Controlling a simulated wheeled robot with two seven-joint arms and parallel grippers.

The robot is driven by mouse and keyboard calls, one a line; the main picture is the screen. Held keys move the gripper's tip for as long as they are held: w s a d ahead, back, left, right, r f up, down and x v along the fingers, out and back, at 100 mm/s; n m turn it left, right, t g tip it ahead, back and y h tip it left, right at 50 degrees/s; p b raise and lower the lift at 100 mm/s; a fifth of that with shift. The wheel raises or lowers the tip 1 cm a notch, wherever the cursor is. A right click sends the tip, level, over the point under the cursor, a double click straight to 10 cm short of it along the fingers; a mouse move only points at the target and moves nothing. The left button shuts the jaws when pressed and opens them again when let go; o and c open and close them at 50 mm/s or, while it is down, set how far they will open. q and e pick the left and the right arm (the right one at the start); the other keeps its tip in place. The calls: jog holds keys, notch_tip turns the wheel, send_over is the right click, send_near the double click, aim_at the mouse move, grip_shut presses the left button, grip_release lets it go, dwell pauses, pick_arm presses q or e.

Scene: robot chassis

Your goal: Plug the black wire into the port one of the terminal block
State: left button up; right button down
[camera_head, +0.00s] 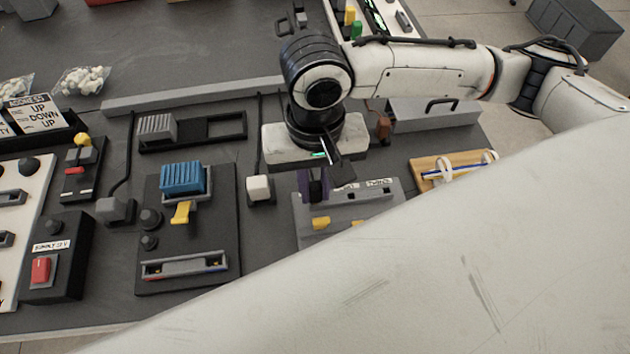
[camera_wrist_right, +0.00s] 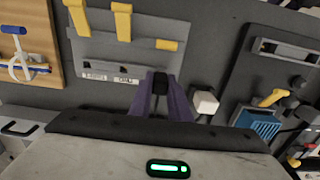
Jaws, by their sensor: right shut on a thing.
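My right gripper (camera_head: 313,185) reaches down in the middle of the head view, its purple fingers near the upper left part of a grey labelled panel. In the right wrist view its fingers (camera_wrist_right: 163,98) are shut on a small black piece (camera_wrist_right: 162,82), which looks like the end of the black wire. The rest of that wire is hidden. A grey slotted bar with coloured marks (camera_head: 186,265), possibly the terminal block, lies on a dark board to the left. It also shows in the right wrist view (camera_wrist_right: 288,50). Port numbers are not legible. My left gripper is out of view.
The grey panel (camera_head: 372,208) with yellow clips is below the gripper. A blue ribbed block (camera_head: 182,180) with a yellow lever and a white cube (camera_head: 259,188) stand to its left. A supply box (camera_head: 55,262) with a red switch is farther left. My pale arm covers the lower right.

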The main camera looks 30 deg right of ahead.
aim_at(315, 186)
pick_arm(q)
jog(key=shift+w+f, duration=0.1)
pick_arm(e)
jog(key=shift+f, duration=0.6)
jog(key=c, duration=1.6)
grip_release()
